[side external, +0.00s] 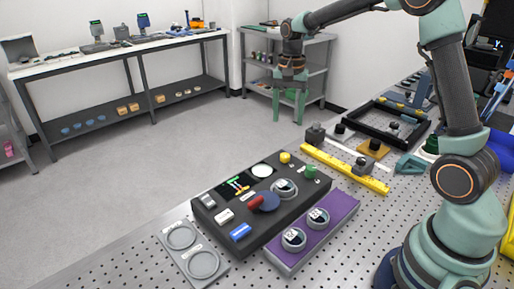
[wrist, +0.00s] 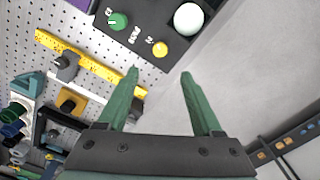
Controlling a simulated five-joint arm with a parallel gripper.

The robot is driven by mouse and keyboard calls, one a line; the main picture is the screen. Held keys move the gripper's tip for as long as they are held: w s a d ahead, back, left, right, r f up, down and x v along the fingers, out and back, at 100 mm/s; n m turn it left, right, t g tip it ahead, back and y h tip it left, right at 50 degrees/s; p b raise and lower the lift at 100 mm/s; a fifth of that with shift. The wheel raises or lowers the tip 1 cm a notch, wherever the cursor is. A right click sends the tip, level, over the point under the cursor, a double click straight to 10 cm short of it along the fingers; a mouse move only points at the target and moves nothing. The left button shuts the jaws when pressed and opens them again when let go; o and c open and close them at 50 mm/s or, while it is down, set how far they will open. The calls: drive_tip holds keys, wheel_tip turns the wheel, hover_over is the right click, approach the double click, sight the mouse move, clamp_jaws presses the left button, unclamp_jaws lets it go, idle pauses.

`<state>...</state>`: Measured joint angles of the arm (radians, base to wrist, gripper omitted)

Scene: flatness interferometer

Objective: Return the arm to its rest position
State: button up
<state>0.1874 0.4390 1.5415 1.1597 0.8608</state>
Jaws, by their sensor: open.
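My gripper (side external: 288,104) is open and empty, with its green fingers pointing down. It is raised in the air past the far edge of the perforated table, in front of the grey shelf rack. In the wrist view the two green fingers of my gripper (wrist: 160,88) stand wide apart with only grey floor and the table edge below. The black interferometer box (side external: 225,226) sits on the table, well below and apart from my gripper. Its corner (wrist: 140,50), with a green knob, a yellow button and a white dome, shows at the top of the wrist view.
A purple tray (side external: 285,262) with two round parts and a grey two-ring plate (side external: 223,275) flank the box. A yellow rail (side external: 345,168), a black frame (side external: 388,112) and small blocks lie behind. The perforated table (side external: 130,268) is bare at front left. A shelf rack (side external: 318,62) stands behind.

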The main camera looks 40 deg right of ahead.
idle(0.5)
drive_tip(key=s+a+r+n+t, duration=0.2)
drive_tip(key=s+n, duration=0.2)
drive_tip(key=s, duration=0.1)
drive_tip(key=s+a+r+n+t, duration=0.1)
drive_tip(key=s+a+r+n, duration=0.2)
drive_tip(key=s, duration=0.3)
drive_tip(key=s+a+r+n+t, duration=0.2)
drive_tip(key=s+a+n, duration=0.1)
drive_tip(key=s+n, duration=0.2)
drive_tip(key=shift+s+a+r+t, duration=0.25)
drive_tip(key=shift+t, duration=0.05)
